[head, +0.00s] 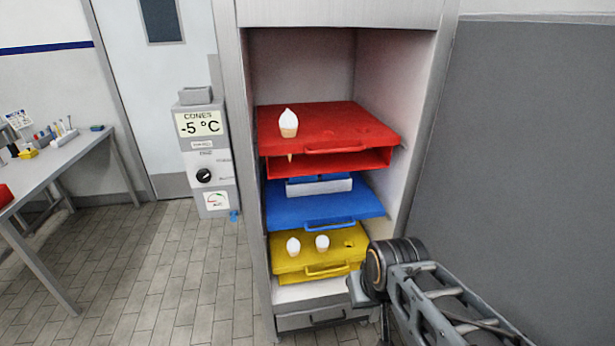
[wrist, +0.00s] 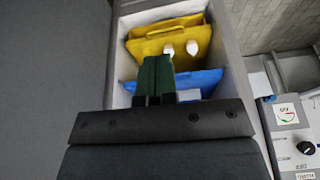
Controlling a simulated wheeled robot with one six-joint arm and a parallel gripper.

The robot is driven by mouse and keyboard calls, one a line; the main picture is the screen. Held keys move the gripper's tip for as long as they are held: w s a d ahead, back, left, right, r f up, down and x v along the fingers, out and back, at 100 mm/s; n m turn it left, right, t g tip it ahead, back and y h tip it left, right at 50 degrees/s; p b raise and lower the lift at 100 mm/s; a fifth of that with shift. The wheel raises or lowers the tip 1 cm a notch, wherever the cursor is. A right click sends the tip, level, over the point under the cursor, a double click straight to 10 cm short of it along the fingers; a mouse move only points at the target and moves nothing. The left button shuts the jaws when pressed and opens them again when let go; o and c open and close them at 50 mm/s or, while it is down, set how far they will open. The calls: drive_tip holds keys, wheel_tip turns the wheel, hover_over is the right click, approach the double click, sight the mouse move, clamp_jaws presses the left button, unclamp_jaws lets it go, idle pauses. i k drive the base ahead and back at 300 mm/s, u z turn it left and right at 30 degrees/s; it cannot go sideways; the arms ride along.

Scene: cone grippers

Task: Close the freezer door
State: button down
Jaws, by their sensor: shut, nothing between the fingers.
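The freezer (head: 340,15) stands open, with its shelves in plain view. A large flat grey panel (head: 530,130) fills the right of the head view beside it. It looks like the freezer door swung wide open, but I cannot be sure. A grey surface (wrist: 50,70) also fills the left of the wrist view. My gripper (wrist: 157,62) is shut and empty, its green fingers together in front of the freezer opening, near the yellow tray. In the head view my arm reaches in from the lower right, and the fingers are hard to make out.
A red tray (head: 345,118) with a cone, a blue tray (head: 300,209) and a yellow tray (head: 305,262) with two cones are inside the freezer. A control box (head: 208,160) stands left of it. A table (head: 85,142) is at far left. The tiled floor (head: 150,265) between is clear.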

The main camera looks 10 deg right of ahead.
sight(514, 197)
drive_tip(key=z, duration=1.9)
drive_tip(key=k, duration=1.2)
drive_tip(key=u, duration=0.05)
drive_tip(key=i, duration=1)
drive_tip(key=z, duration=0.05)
